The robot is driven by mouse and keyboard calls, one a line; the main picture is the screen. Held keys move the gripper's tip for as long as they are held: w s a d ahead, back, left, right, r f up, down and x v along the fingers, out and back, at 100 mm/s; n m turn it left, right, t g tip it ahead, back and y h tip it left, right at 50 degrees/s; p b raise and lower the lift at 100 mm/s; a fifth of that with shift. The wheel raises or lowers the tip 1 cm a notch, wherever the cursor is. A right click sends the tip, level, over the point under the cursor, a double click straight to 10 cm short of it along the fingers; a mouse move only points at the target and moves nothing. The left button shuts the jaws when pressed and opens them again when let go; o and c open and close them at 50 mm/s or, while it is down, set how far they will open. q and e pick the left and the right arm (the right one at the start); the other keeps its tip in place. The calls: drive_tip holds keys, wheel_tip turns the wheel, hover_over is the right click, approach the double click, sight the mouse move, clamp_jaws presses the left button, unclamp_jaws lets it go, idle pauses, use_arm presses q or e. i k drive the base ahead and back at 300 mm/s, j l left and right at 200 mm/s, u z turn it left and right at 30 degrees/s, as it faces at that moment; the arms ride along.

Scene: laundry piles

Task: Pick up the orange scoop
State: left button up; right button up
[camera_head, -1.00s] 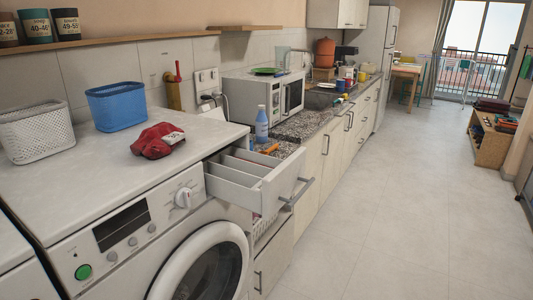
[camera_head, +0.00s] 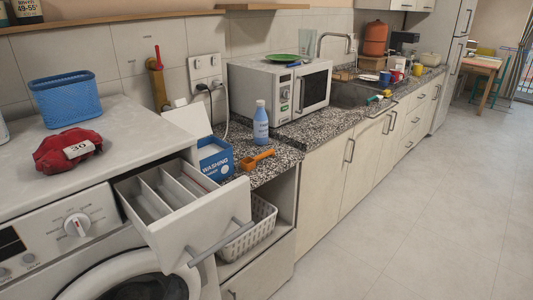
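The orange scoop (camera_head: 257,159) lies on the speckled counter, to the right of a blue and white washing powder box (camera_head: 214,160) and in front of a blue bottle (camera_head: 261,124). It is in full view, with its handle pointing to the right. Neither of my grippers shows in the head view.
An open detergent drawer (camera_head: 172,188) sticks out of the washing machine (camera_head: 128,126), left of the scoop. A white basket (camera_head: 248,226) sits in the open shelf below the counter. A microwave (camera_head: 282,90) stands behind. The floor (camera_head: 410,215) to the right is clear.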

sight(259, 158)
drive_tip(key=i+l+u, duration=0.1)
drive_tip(key=l, duration=0.35)
drive_tip(key=i+l, duration=0.25)
drive_tip(key=l, duration=0.15)
drive_tip(key=i+l+u, duration=0.15)
drive_tip(key=l, duration=0.3)
drive_tip(key=i+l+u, duration=0.1)
drive_tip(key=l, duration=0.35)
drive_tip(key=i+l+u, duration=0.1)
drive_tip(key=l, duration=0.4)
drive_tip(key=i+l, duration=0.2)
drive_tip(key=l, duration=0.25)
drive_tip(key=i+l+u, duration=0.15)
drive_tip(key=l, duration=0.35)
drive_tip(key=k+j, duration=0.05)
